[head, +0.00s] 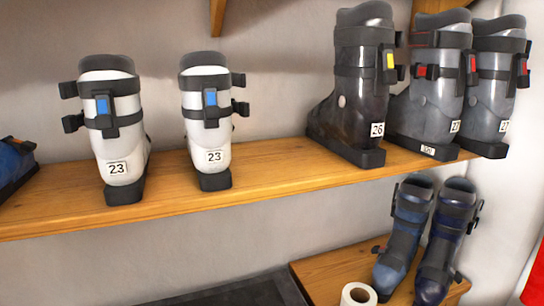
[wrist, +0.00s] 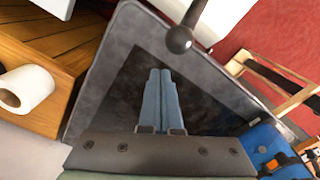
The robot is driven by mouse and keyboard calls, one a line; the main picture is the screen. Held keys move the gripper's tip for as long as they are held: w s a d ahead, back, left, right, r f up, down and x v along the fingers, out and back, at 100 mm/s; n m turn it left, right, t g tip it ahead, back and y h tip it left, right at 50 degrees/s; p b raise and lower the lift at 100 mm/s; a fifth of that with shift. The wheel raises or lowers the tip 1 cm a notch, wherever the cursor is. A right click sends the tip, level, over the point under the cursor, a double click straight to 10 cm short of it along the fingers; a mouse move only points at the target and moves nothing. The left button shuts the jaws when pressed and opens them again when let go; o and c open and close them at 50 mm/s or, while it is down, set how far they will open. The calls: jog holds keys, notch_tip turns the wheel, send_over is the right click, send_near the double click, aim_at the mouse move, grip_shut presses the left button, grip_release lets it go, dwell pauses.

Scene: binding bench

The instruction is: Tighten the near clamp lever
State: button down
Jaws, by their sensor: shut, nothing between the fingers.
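In the wrist view a dark grey rod with a ball knob (wrist: 179,40) reaches down from the top edge. It looks like a clamp lever, but I cannot tell whether it is the near one; its other end is out of view. My gripper (wrist: 160,72) shows its two pale blue fingers side by side, shut and empty. In the picture the fingertips are just below the knob and apart from it. The head view shows neither my gripper nor a clamp lever.
A grey-bordered dark mat (wrist: 105,68) lies beyond the fingers. A white roll (wrist: 27,88) stands at left, by wooden boards (wrist: 62,50). A blue object (wrist: 262,145) and wooden frame (wrist: 275,95) are at right. In the head view, ski boots (head: 212,115) stand on a wooden shelf (head: 270,175).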

jog(key=shift+f, duration=0.1)
jog(key=shift+f+b, duration=1.15)
jog(key=shift+f, duration=1.75)
jog(key=shift+s+d+f+p, duration=0.1)
jog(key=shift+s+d+p, duration=0.2)
jog(key=shift+s+p, duration=0.45)
jog(key=shift+s+d+f+p, duration=0.15)
jog(key=shift+s+d+p, duration=0.15)
jog(key=shift+s+p, duration=0.5)
jog(key=shift+s+d+f+p, duration=0.1)
jog(key=shift+s+d+p, duration=0.3)
jog(key=shift+s, duration=0.6)
jog(key=shift+s+d+f, duration=0.15)
jog(key=shift+s, duration=0.25)
jog(key=shift+p, duration=0.35)
